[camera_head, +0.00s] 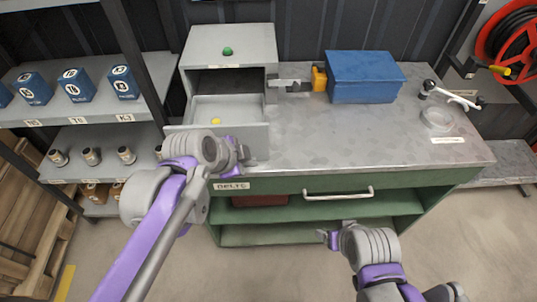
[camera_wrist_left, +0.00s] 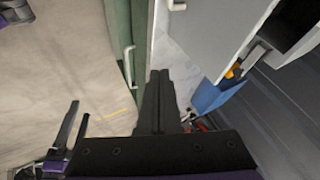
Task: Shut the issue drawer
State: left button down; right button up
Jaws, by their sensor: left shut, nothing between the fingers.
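The grey drawer (camera_head: 248,138) juts out, open, from the small grey cabinet (camera_head: 243,42) on the bench. A yellow item (camera_head: 215,121) lies inside it. My left gripper (camera_head: 243,154) is shut and empty, close by the drawer's front; I cannot tell whether it touches. In the left wrist view its closed fingers (camera_wrist_left: 158,100) point along the bench edge, with a pale grey panel (camera_wrist_left: 215,35), likely the drawer, just beyond them. My right gripper (camera_head: 326,237) is low in front of the bench, away from the drawer, its fingers apart and empty.
A bar handle (camera_head: 338,193) sticks out from the green bench front. Shelves (camera_head: 75,100) with blue boxes stand at left.

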pick_arm(q)
jog(key=w+d+f, duration=0.1)
jog(key=w+f, duration=0.1)
jog(key=w+d+f, duration=0.1)
jog(key=w+f, duration=0.1)
jog(key=w, duration=0.1)
jog(key=w+d+f, duration=0.1)
jog(key=w+f, duration=0.1)
jog(key=f, duration=0.1)
jog(key=shift+w+d+f, duration=0.1)
jog(key=shift+w+d, duration=0.05)
jog(key=shift+w, duration=0.55)
